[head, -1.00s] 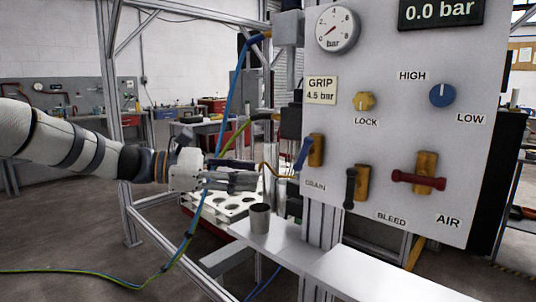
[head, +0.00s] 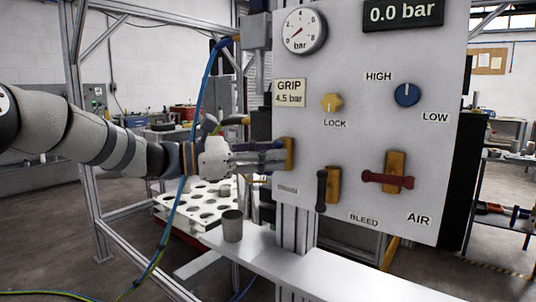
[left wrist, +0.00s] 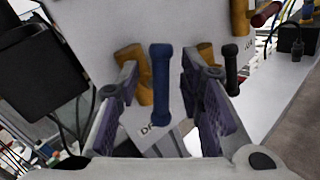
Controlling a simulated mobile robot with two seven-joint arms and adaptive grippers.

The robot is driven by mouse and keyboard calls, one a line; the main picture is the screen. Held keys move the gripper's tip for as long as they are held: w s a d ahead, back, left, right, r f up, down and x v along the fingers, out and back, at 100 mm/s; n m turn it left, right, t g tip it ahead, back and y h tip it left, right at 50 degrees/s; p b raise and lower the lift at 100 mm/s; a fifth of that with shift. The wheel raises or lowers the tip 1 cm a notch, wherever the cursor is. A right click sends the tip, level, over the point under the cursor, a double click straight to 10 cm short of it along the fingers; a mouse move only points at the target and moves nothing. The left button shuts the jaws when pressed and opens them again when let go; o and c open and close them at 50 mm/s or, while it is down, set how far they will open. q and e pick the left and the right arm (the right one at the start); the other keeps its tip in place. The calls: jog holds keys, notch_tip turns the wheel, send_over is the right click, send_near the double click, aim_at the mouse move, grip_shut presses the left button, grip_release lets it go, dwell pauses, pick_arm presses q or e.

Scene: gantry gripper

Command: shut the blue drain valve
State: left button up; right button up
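The blue drain valve handle (left wrist: 161,85) is upright in the left wrist view, beside its brass body (left wrist: 136,73). My left gripper (left wrist: 160,68) is open, with one finger on each side of the handle. Gaps show between the handle and both fingers, so it is not gripped. In the head view my left gripper (head: 272,157) reaches the panel's left edge at the brass drain valve body (head: 290,153). The fingers hide the blue handle there, and the drain label is hard to read. My right gripper is in neither view now.
Below the gripper are a grey cup (head: 233,226) and a white holed tray (head: 180,212). A blue hose (head: 199,110) hangs by my wrist.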

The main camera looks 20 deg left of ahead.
pick_arm(q)
grip_shut()
jog(key=shift+r+y, duration=0.15)
jog(key=shift+y, duration=0.15)
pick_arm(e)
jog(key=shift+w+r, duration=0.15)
pick_arm(q)
jog(key=shift+s+d+m+g+y+p, duration=0.1)
jog(key=shift+d+m+g+y+p, duration=0.15)
jog(key=shift+m+y, duration=1.05)
jog(key=shift+s+d+m+y+p, duration=0.1)
jog(key=shift+m+y+p, duration=0.2)
jog(key=shift+m+y, duration=0.95)
jog(key=shift+s+d+m+g+y+p, duration=0.1)
jog(key=shift+d+m+g+y+p, duration=0.15)
jog(key=shift+m+y, duration=1)
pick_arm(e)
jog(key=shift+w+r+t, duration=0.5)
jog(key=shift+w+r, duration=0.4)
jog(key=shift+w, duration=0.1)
pick_arm(q)
jog(key=shift+m, duration=0.5)
grip_release()
jog(key=shift+w+f, duration=0.1)
jog(key=shift+f, duration=0.1)
